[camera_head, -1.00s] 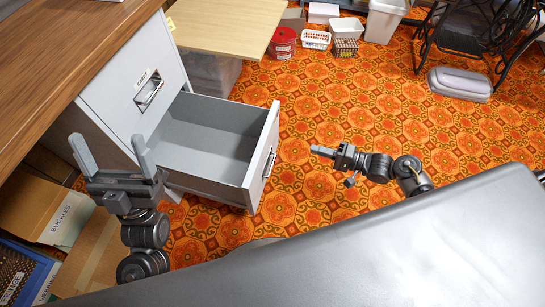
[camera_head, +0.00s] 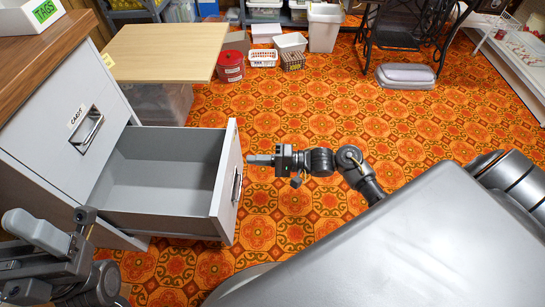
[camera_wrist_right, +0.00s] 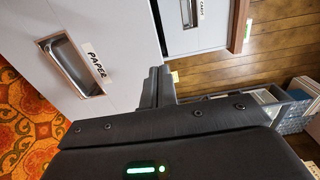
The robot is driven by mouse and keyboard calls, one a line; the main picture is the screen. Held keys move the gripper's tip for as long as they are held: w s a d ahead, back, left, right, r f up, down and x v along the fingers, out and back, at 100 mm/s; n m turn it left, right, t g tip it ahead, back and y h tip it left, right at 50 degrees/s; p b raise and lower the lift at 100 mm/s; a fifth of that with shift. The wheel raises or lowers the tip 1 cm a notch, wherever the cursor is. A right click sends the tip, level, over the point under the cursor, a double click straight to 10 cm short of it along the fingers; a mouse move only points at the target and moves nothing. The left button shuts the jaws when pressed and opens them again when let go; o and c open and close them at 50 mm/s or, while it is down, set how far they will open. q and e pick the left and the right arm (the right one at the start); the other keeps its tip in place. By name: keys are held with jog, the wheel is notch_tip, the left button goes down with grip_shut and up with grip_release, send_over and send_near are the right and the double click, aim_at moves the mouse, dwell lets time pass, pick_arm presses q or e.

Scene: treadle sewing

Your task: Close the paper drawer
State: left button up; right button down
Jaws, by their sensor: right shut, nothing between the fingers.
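The paper drawer (camera_head: 165,170) is pulled out of the grey cabinet (camera_head: 60,135) in the head view and looks empty inside. Its front has a handle (camera_head: 236,187). In the right wrist view the drawer front (camera_wrist_right: 110,30) shows a PAPER label and a recessed handle (camera_wrist_right: 70,65). My right gripper (camera_head: 252,159) is shut and empty, just right of the drawer front and pointing at it. The wrist view shows its closed fingers (camera_wrist_right: 158,85) beside the drawer front; I cannot tell whether they touch. My left gripper (camera_head: 55,222) is open and empty at the lower left, near the cabinet.
The CARDS drawer (camera_head: 86,130) above is shut. A wooden board (camera_head: 170,50) lies on a clear bin (camera_head: 160,103) behind the open drawer. A red tin (camera_head: 230,66) and baskets stand farther back. The patterned floor (camera_head: 310,115) is clear right of the drawer.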

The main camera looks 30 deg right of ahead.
aim_at(228, 159)
jog(key=shift+b+x, duration=0.95)
jog(key=shift+x, duration=1.65)
